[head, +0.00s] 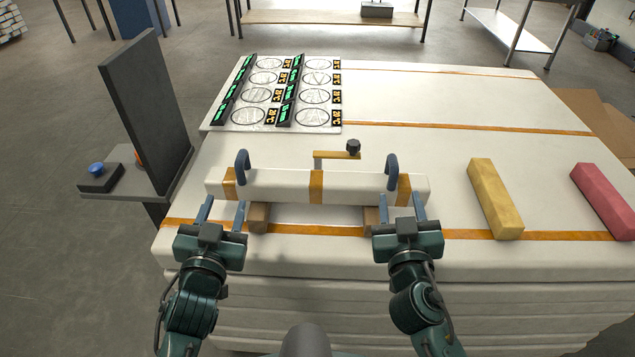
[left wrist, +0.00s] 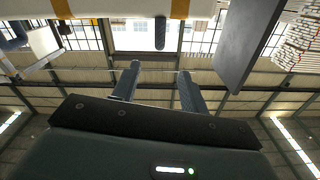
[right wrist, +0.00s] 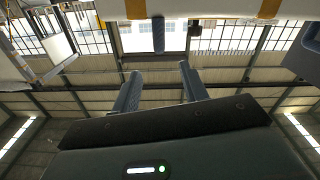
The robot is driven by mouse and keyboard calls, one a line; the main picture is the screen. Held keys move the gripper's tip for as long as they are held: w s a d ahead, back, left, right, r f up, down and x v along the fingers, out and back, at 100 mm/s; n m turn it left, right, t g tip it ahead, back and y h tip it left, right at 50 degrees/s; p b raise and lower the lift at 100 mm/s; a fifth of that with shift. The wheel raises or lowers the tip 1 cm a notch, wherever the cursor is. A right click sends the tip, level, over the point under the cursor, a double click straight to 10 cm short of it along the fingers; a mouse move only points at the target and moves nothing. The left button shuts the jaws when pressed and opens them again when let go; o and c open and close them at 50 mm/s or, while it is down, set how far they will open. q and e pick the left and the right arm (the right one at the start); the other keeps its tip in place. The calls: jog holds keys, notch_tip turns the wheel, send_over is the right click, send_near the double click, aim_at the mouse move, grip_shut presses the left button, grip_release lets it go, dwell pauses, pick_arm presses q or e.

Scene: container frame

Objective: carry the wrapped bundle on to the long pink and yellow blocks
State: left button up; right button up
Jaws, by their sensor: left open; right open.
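The wrapped bundle (head: 345,186) is a long white bar with orange bands and two dark blue loop handles, the left handle (head: 242,166) and the right handle (head: 392,171). It rests on two brown wooden blocks (head: 259,217). The long yellow block (head: 495,199) and the long pink block (head: 607,201) lie to its right, apart. My left gripper (head: 225,212) is open and empty, just in front of the bundle's left end. My right gripper (head: 402,207) is open and empty, in front of its right end. Both wrist views show the bundle's edge (left wrist: 120,8) beyond the spread fingers.
A dark upright panel (head: 146,107) and a blue button box (head: 98,176) stand at the left. A printed board with circles (head: 273,95) lies at the back left. An orange bracket with a dark knob (head: 353,147) is behind the bundle. The white surface at the back right is clear.

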aim_at(237, 169)
jog(key=shift+w, duration=0.1)
pick_arm(q)
jog(key=w, duration=0.9)
jog(key=w+d, duration=0.1)
jog(key=w, duration=0.3)
jog(key=shift+w, duration=0.15)
pick_arm(e)
jog(key=w, duration=0.8)
jog(key=w+d, duration=0.1)
jog(key=w, duration=0.4)
jog(key=shift+d, duration=0.1)
pick_arm(q)
grip_shut()
pick_arm(e)
grip_shut()
pick_arm(q)
jog(key=shift+a, duration=0.1)
pick_arm(e)
jog(key=shift+d, duration=0.15)
